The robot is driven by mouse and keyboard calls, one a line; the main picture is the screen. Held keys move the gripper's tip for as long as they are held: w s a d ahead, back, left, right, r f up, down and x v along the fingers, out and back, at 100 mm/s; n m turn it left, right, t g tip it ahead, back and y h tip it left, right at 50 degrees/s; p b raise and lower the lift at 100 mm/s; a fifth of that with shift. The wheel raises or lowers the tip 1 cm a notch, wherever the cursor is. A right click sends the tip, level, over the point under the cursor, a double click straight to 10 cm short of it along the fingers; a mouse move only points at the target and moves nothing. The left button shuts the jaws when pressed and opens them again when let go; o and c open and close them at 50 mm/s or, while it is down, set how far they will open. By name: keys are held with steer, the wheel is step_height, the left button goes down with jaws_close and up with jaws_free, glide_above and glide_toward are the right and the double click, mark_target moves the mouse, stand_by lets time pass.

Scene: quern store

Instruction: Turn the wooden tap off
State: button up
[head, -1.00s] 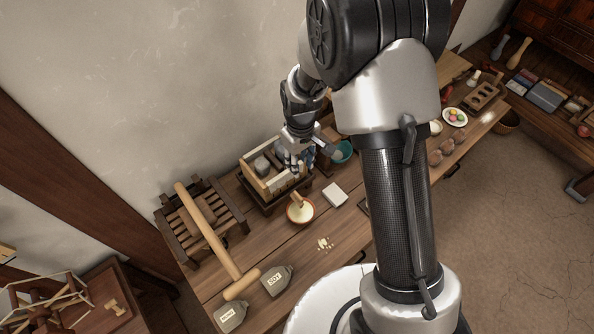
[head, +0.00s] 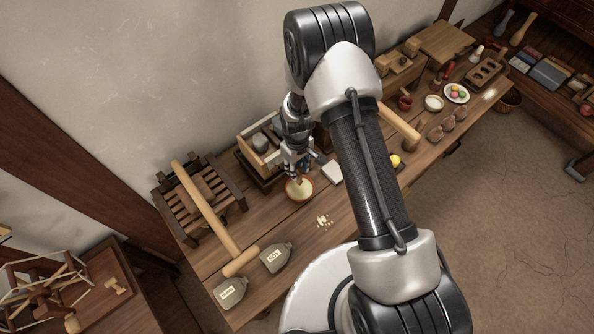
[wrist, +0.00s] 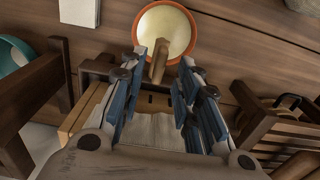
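The wooden tap (wrist: 157,68) shows in the wrist view as a round light-brown stem pointing over a bowl (wrist: 165,30) of pale liquid. In the head view my gripper hides the tap, and the bowl (head: 299,190) shows just below the fingers. My gripper (wrist: 164,66) is open in the wrist view, its blue-padded fingers spread with a clear gap. In the head view my gripper (head: 297,172) is at the front of a wooden box (head: 256,157).
A slatted wooden rack (head: 200,208) with a long mallet (head: 210,215) lies left of the box. A white block (head: 331,172) is right of the bowl. Two labelled bottles (head: 276,257) lie at the bench's front left.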

steer(key=shift+f, duration=1.25)
steer(key=shift+c, duration=0.4)
jaws_close()
